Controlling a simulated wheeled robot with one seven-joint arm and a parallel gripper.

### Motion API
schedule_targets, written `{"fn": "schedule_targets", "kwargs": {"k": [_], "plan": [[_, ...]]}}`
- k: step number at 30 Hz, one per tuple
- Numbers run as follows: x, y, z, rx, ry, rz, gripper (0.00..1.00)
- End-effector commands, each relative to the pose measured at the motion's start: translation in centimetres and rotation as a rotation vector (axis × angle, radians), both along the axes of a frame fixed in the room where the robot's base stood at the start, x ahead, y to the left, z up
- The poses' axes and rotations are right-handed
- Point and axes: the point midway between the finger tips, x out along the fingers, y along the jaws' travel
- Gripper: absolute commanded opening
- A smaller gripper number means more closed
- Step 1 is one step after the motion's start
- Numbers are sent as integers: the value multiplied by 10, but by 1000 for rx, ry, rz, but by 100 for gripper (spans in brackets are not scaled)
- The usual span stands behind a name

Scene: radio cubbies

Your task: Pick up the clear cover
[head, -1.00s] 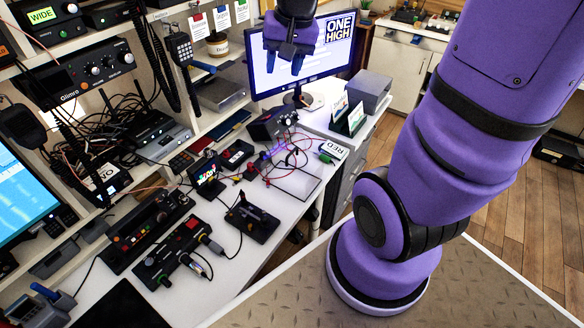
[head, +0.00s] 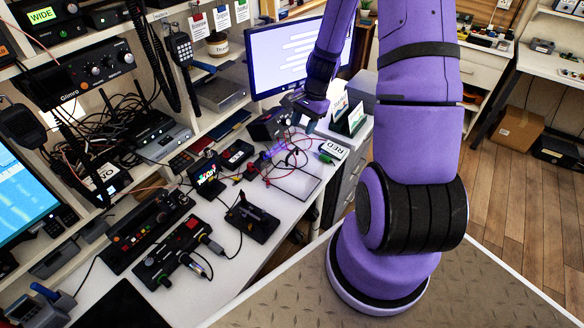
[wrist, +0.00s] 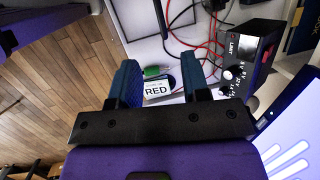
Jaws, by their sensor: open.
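Part of a similar dark-edged pale shape (wrist: 140,18) shows at the top of the wrist view. I cannot tell its height or exact edges. My gripper (head: 291,110) hangs over the far part of the desk, beyond the cover. In the wrist view my gripper (wrist: 160,76) has its two blue fingers spread apart with nothing between them. A card reading RED (wrist: 158,89) lies below and beyond the fingers.
A black box with knobs (wrist: 250,62) stands right of the fingers in the wrist view. Loose red and black wires (head: 285,150) lie around the cover. A monitor (head: 290,55) stands behind my gripper. Control panels (head: 180,250) fill the nearer desk.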

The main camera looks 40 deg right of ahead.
Motion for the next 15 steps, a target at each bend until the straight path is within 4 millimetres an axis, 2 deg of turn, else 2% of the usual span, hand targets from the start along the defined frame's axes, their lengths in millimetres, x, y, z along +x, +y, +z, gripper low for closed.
{"fn": "schedule_targets", "kwargs": {"k": [9,15], "plan": [[2,10,-36,5,6,-4,43],[4,15,-53,2,3,-5,43]]}}
